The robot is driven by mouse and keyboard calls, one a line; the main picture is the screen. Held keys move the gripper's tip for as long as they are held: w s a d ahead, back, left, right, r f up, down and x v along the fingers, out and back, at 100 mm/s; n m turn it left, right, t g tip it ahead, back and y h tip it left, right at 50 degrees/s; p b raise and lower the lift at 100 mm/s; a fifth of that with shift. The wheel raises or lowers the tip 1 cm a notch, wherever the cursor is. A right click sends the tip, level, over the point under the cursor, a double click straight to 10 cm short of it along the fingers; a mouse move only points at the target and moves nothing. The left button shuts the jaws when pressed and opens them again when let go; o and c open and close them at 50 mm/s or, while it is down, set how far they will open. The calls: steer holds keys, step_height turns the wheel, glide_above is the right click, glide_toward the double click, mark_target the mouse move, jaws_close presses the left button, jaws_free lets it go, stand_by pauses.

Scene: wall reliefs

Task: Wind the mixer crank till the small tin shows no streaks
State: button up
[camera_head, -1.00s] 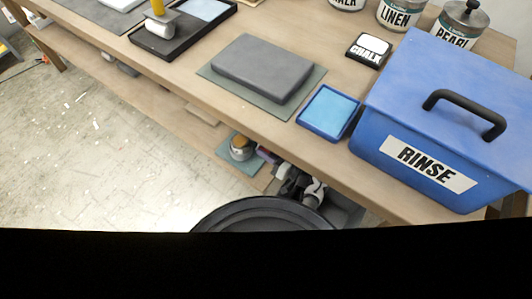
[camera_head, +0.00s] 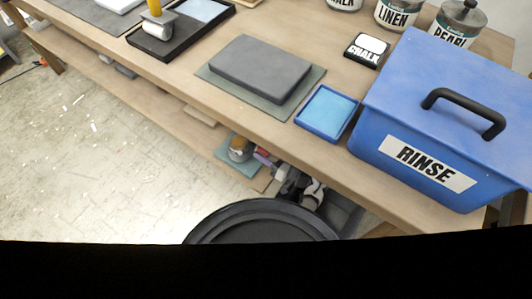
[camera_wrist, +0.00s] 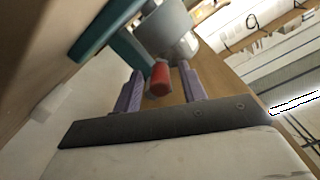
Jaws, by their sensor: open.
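In the wrist view, my gripper (camera_wrist: 161,68) is open, with a purple finger on each side of a red crank knob (camera_wrist: 160,79). Gaps show between the knob and both fingers. Beyond it are a grey rounded mixer part (camera_wrist: 162,25) and a teal mixer part (camera_wrist: 112,38). The inside of the tin is hidden, so streaks cannot be seen.
The bench (camera_head: 240,125) overhangs the lower shelf (camera_head: 140,93) where my arm reaches in. A blue RINSE box (camera_head: 400,140), a blue tray (camera_head: 328,110) and a grey slab (camera_head: 260,68) sit on top. Open floor (camera_head: 90,170) lies to the left.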

steer(key=v, duration=1.3)
steer(key=shift+s+d+b, duration=0.3)
stand_by(0.6)
